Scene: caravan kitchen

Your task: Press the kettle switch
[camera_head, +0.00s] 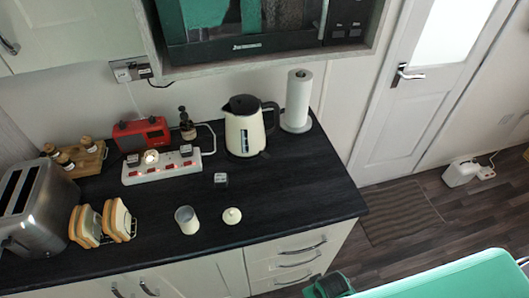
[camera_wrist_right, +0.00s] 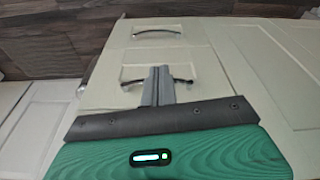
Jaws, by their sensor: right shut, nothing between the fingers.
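The cream kettle (camera_head: 244,130) with a dark lid and dark handle stands upright on the black worktop (camera_head: 290,185), towards the back. Its handle is on its right side. I cannot make out its switch at this size. My right gripper (camera_wrist_right: 158,70) shows in the right wrist view, its grey fingers together with nothing between them, in front of the cream drawer fronts. In the head view, a green part of my right arm shows at the bottom right, below and well apart from the kettle. My left gripper is not in view.
A paper towel roll (camera_head: 298,100) stands right of the kettle. A white power strip (camera_head: 161,168), a red radio (camera_head: 141,134) and a toaster (camera_head: 35,205) are to the left. A cup (camera_head: 187,219) and a small lidded pot (camera_head: 232,216) stand near the front edge. The worktop's right end is clear.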

